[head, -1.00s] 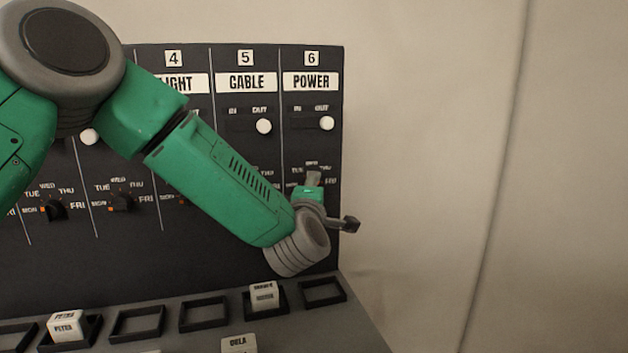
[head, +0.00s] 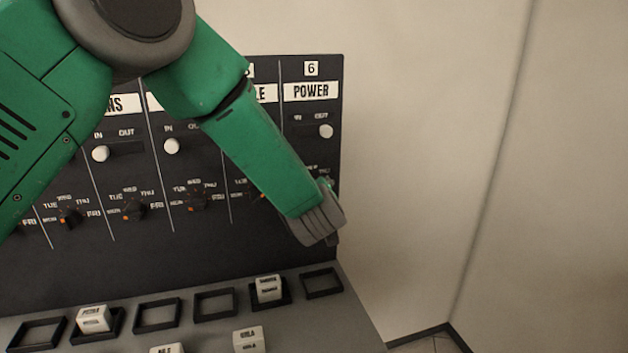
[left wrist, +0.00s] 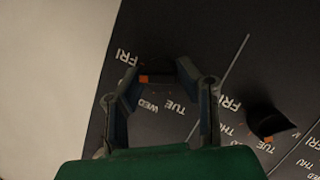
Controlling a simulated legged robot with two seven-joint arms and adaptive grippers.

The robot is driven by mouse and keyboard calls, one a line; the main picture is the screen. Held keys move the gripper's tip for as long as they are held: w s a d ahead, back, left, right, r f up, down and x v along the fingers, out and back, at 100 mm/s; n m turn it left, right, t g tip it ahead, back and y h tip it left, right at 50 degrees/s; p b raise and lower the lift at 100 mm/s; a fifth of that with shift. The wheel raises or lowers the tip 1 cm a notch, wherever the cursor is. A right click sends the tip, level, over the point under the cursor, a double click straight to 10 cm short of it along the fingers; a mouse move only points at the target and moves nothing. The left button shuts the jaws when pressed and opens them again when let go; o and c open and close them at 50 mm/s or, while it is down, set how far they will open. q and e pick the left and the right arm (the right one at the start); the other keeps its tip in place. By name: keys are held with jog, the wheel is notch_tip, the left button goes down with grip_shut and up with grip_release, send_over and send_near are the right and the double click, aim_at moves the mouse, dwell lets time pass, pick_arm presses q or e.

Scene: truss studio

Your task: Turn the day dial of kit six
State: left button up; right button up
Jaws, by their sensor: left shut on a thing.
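Kit six is the rightmost column of the dark panel, with a number 6 plate (head: 311,69) and a POWER label (head: 311,91). My left gripper (left wrist: 158,76) is shut on its day dial (left wrist: 157,72) in the left wrist view, with a finger at either side. The dial is dark with an orange mark; FRI, WED and TUE show around it, and I cannot tell which day it points to. In the head view my left wrist hides the dial and the fingertips. My right gripper is not in view.
Kit six's white slider knob (head: 326,131) sits on the OUT side above my wrist. A neighbouring day dial (left wrist: 266,121) is close by in the left wrist view. A sloping desk with frames (head: 322,281) and white blocks (head: 268,288) lies below. Right of the panel is bare wall.

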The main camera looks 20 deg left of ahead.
pick_arm(q)
jog(key=shift+d+m+g+y, duration=0.15)
jog(key=shift+m+g+y, duration=0.6)
jog(key=shift+m, duration=0.85)
jog(key=o, duration=1)
jog(key=shift+o, duration=0.7)
jog(key=shift+w+f, duration=0.15)
jog(key=shift+w, duration=0.15)
jog(key=shift+s+d+r, duration=0.1)
jog(key=shift+s+r, duration=0.1)
jog(key=shift+s, duration=0.05)
jog(key=v, duration=1.1)
jog(key=shift+d, duration=0.15)
